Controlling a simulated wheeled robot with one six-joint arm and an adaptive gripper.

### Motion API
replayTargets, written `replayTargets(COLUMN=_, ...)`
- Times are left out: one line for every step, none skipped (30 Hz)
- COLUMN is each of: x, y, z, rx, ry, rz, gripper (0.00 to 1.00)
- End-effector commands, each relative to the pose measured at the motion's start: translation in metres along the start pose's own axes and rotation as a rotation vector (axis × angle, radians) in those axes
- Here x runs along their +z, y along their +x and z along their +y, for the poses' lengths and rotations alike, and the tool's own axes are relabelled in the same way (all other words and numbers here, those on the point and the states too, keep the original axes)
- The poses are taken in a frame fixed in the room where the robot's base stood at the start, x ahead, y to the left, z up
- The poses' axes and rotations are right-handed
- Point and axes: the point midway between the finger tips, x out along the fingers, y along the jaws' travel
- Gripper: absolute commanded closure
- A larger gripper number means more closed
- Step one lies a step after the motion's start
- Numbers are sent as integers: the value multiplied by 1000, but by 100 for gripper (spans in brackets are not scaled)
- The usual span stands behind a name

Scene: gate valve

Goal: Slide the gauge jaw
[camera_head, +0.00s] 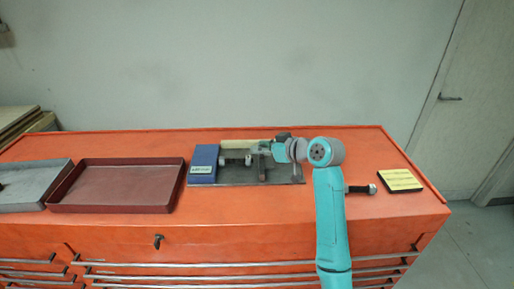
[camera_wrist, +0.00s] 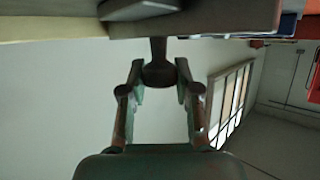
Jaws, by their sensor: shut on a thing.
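The gauge stands on a grey base plate (camera_head: 228,181) on the orange cabinet top. It has a blue block (camera_head: 203,160) at its left end and a pale bar along its back. The grey gauge jaw (camera_head: 260,162) is right of the block with a gap between them, partly hidden by my gripper (camera_head: 276,148). In the wrist view, a dark round knob (camera_wrist: 158,74) on a short stem sits between the two fingers of my gripper (camera_wrist: 158,82). The fingers are shut on the knob.
A dark red tray (camera_head: 120,207) and a grey tray (camera_head: 25,205) lie left of the gauge. A black-handled tool (camera_head: 360,189) and a yellow pad (camera_head: 401,179) lie to the right. A small dark item (camera_head: 158,240) is at the cabinet front. The wall (camera_head: 250,60) rises behind.

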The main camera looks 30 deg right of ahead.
Motion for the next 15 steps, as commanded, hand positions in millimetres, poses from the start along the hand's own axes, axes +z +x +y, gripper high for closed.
replayTargets(x=4, y=-9, z=12, rx=9, ry=3, rz=-1, gripper=100)
replayTargets(x=6, y=-14, z=17, rx=10, ry=4, rz=-2, gripper=100)
replayTargets(x=9, y=-19, z=22, rx=10, ry=4, rz=-2, gripper=100)
replayTargets(x=10, y=-23, z=27, rx=10, ry=3, rz=-2, gripper=100)
replayTargets(x=12, y=-26, z=30, rx=10, ry=3, rz=-2, gripper=100)
replayTargets(x=13, y=-31, z=35, rx=10, ry=3, rz=-2, gripper=100)
replayTargets(x=14, y=-34, z=38, rx=9, ry=3, rz=-2, gripper=100)
replayTargets(x=15, y=-36, z=40, rx=8, ry=3, rz=-2, gripper=100)
replayTargets(x=16, y=-39, z=43, rx=8, ry=2, rz=-2, gripper=100)
replayTargets(x=17, y=-40, z=44, rx=8, ry=2, rz=-2, gripper=100)
replayTargets(x=18, y=-41, z=45, rx=8, ry=1, rz=-2, gripper=100)
replayTargets(x=18, y=-42, z=46, rx=7, ry=1, rz=-2, gripper=100)
replayTargets(x=18, y=-42, z=46, rx=7, ry=1, rz=-2, gripper=100)
replayTargets(x=18, y=-42, z=46, rx=7, ry=1, rz=-2, gripper=100)
replayTargets(x=18, y=-42, z=46, rx=7, ry=1, rz=-2, gripper=100)
